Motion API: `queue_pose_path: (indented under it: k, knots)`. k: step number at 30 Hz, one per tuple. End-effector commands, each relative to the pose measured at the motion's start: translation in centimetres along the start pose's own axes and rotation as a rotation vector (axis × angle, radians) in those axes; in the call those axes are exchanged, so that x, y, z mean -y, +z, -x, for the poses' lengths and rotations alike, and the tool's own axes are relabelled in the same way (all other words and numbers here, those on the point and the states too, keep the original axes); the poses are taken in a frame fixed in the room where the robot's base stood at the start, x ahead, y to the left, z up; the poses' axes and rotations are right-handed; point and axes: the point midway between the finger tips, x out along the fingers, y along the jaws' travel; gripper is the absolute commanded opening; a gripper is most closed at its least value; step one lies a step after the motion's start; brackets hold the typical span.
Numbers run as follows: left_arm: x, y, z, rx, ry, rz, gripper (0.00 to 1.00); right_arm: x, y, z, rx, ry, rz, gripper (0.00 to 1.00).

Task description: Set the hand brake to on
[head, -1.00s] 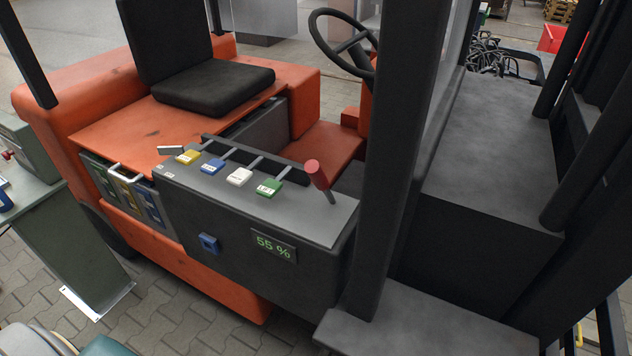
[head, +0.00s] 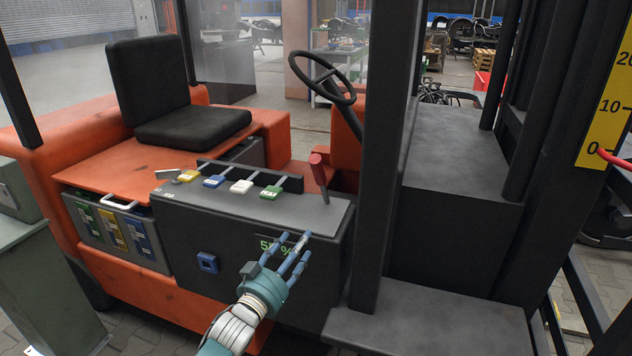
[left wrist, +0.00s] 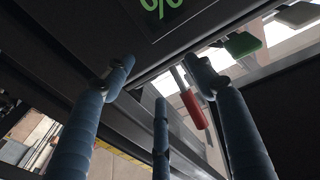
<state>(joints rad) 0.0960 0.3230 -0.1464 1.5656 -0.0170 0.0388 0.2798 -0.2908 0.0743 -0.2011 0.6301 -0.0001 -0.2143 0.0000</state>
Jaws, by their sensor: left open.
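The hand brake is a lever with a red grip (head: 317,168) on the right end of the forklift's grey console (head: 250,207). In the head view it leans slightly left of upright. In the left wrist view the red grip (left wrist: 193,109) shows beyond my fingers. My left gripper (head: 291,250) is open and empty, in front of the console's side, below the lever and apart from it. Its blue fingers (left wrist: 160,110) are spread in the left wrist view. They partly cover the green percent display (head: 270,245). My right gripper is in neither view.
Several levers with yellow, blue, white and green (head: 270,192) knobs stand left of the hand brake. A black mast post (head: 385,150) rises close to its right. The steering wheel (head: 322,78) and seat (head: 190,127) are behind. A blue button (head: 208,262) sits on the console's side.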

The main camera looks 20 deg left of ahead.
Motion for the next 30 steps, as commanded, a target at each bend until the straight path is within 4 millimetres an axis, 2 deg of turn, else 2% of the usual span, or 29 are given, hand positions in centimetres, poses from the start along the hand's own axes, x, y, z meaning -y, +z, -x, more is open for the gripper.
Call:
queue_pose_path:
  k: [1, 3, 7, 10, 16, 24, 30]
  knots:
    - [0.1, -2.3, -0.6, -0.055, 0.009, -0.003, 0.56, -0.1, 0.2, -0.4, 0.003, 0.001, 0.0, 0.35]
    - [0.1, -5.2, -1.1, -0.121, 0.021, -0.005, 0.56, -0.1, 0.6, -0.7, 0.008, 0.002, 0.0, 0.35]
    - [0.1, -9.8, -1.5, -0.229, 0.043, -0.01, 0.56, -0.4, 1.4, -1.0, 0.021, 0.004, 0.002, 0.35]
    - [0.2, -12.4, -1.7, -0.296, 0.059, -0.013, 0.56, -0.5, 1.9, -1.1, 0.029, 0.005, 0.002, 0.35]
    - [0.1, -13.8, -3.2, -0.322, 0.065, -0.012, 0.56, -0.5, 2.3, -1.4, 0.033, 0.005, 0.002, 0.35]
    - [-0.3, -15.3, -8.0, -0.322, 0.065, -0.013, 0.56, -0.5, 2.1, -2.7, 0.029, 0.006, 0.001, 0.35]
    - [-0.5, -16.1, -10.8, -0.319, 0.064, -0.011, 0.56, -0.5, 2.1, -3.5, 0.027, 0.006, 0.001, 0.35]
